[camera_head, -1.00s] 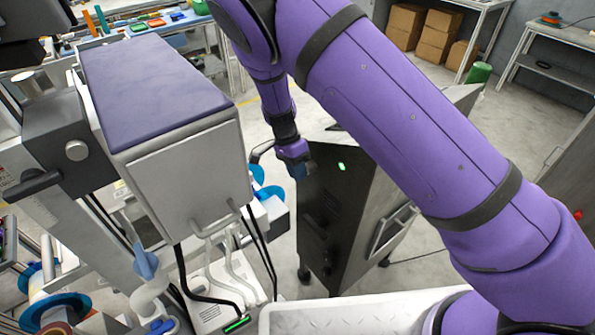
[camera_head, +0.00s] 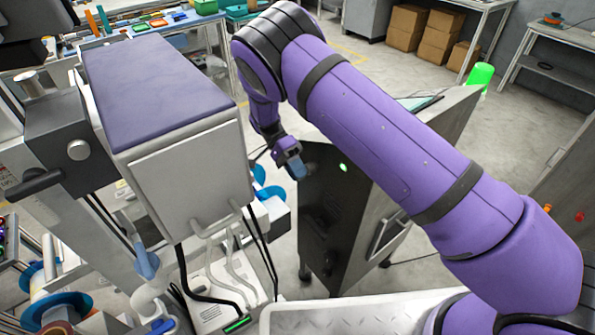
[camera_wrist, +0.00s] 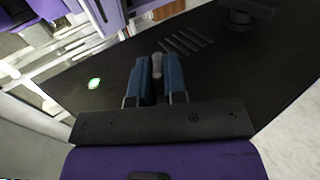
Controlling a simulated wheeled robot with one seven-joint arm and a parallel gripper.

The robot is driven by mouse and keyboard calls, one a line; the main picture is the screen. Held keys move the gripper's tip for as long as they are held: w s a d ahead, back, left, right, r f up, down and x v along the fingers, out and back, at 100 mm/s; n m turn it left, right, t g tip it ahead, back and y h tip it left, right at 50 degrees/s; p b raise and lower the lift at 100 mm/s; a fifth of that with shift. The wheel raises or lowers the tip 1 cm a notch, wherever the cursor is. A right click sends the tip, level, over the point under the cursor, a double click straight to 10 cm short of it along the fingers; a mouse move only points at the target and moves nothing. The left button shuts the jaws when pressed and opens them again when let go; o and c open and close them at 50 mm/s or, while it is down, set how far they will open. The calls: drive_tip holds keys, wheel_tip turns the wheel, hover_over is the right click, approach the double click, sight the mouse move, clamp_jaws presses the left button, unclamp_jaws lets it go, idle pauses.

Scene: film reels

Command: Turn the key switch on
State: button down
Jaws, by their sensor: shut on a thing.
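My gripper (camera_head: 297,168) is at the upper part of the black face of a metal cabinet (camera_head: 325,225). In the wrist view its two blue fingers (camera_wrist: 157,75) are closed around a small grey piece (camera_wrist: 157,65), which appears to be the key. The key switch body behind the fingers is hidden, so its turn angle cannot be read. A green light (camera_head: 343,167) glows on the cabinet face beside the gripper; it also shows in the wrist view (camera_wrist: 94,83). A green beacon (camera_head: 481,76) at the cabinet's far corner is bright.
A dark protruding fitting (camera_wrist: 245,12) and vent slots (camera_wrist: 188,40) are on the cabinet face. A grey machine with a purple top (camera_head: 155,75) stands close on the left, with cables below. Boxes (camera_head: 437,35) sit under a back table. Floor right of the cabinet is open.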

idle(0.4)
drive_tip(key=c, duration=1.2)
unclamp_jaws()
drive_tip(key=shift+o, duration=0.2)
